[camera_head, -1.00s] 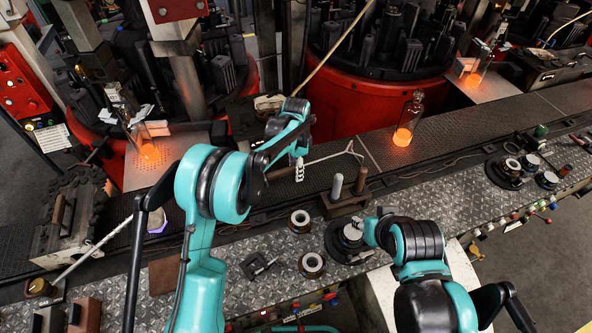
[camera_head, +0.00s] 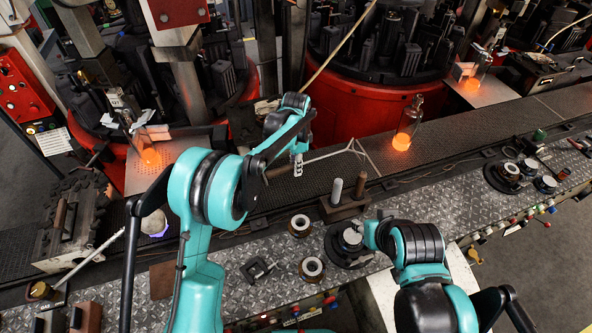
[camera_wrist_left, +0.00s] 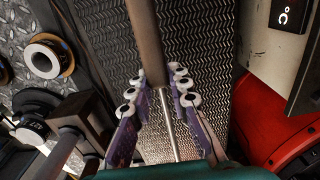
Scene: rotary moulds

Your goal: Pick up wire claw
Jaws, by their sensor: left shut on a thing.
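The wire claw (camera_head: 335,154) has a brown handle and a thin metal rod with a forked wire end, over the dark conveyor. My left gripper (camera_head: 298,167) is shut on it around the handle end of the rod. In the left wrist view the gripper (camera_wrist_left: 158,90) has its fingers on both sides of the wire claw (camera_wrist_left: 147,45), where the brown handle meets the rod. The forked end is not visible there. I cannot tell whether the claw still touches the conveyor.
The patterned conveyor (camera_head: 465,128) runs across the scene. A glass bottle with a glowing base (camera_head: 404,134) stands on it to the right. A brown block with two upright pegs (camera_head: 345,206) stands near the claw. Dark rings (camera_head: 312,268) lie on the metal-plated bench.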

